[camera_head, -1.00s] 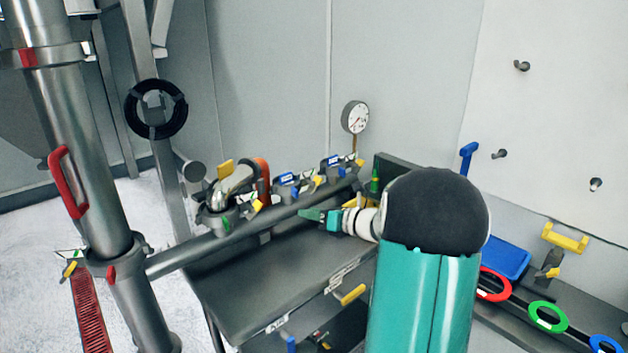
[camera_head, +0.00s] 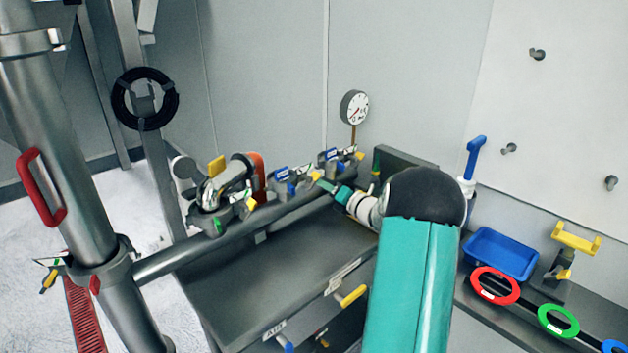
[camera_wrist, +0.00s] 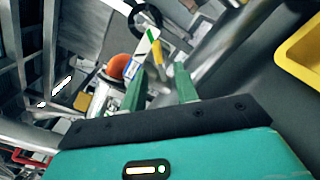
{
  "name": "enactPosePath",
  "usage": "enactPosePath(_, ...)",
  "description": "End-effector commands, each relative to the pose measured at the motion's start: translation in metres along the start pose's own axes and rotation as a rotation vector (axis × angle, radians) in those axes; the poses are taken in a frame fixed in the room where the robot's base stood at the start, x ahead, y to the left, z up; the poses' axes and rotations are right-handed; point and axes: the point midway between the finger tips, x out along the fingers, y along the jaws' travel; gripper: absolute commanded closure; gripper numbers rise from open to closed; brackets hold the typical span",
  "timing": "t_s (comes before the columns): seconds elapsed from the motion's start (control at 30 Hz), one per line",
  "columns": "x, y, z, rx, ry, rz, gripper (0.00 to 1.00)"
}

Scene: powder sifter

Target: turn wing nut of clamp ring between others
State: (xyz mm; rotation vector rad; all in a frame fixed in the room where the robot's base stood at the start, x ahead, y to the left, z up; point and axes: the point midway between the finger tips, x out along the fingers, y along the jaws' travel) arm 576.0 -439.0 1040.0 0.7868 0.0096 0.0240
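Several clamp rings with yellow wing nuts sit along the grey horizontal pipe (camera_head: 160,262). The middle clamp ring (camera_head: 284,188) has a blue-and-white label, and its yellow wing nut (camera_head: 309,181) points toward my gripper. My gripper (camera_head: 320,180), with green fingers, is close beside this nut. In the wrist view the two fingers (camera_wrist: 160,72) are apart, and a yellow wing nut (camera_wrist: 156,52) shows just beyond the gap, next to a blue-and-white label. I cannot tell if a finger touches it. The left clamp (camera_head: 212,218) and right clamp (camera_head: 330,164) flank the middle one.
A pressure gauge (camera_head: 354,107) stands behind the pipe. The grey bench top (camera_head: 275,275) in front is mostly clear. A blue tray (camera_head: 500,255) and red (camera_head: 495,286) and green (camera_head: 558,321) rings lie at right. A yellow tray (camera_wrist: 300,55) edges into the wrist view.

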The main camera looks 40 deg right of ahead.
Motion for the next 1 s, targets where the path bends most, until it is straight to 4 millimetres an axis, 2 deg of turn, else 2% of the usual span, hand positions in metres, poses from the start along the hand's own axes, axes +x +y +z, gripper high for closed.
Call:
enactPosePath(0.1, 0.026, 0.001, -0.001, -0.001, 0.003, 0.004, 0.7)
enactPosePath(0.3, 0.056, 0.0, 0.0, -0.001, 0.003, 0.004, 0.7)
enactPosePath(0.47, 0.064, -0.001, 0.001, 0.0, 0.001, 0.002, 0.7)
enactPosePath(0.67, 0.065, -0.001, 0.001, -0.001, 0.002, 0.002, 0.7)
enactPosePath(0.7, 0.065, -0.001, 0.001, -0.001, 0.002, 0.002, 0.72)
enactPosePath(0.83, 0.065, -0.001, 0.001, -0.001, 0.002, 0.002, 0.97)
enactPosePath(0.87, 0.065, -0.001, 0.001, -0.001, 0.002, 0.002, 1.0)
enactPosePath(1.0, 0.065, -0.001, 0.001, -0.002, 0.002, 0.002, 1.0)
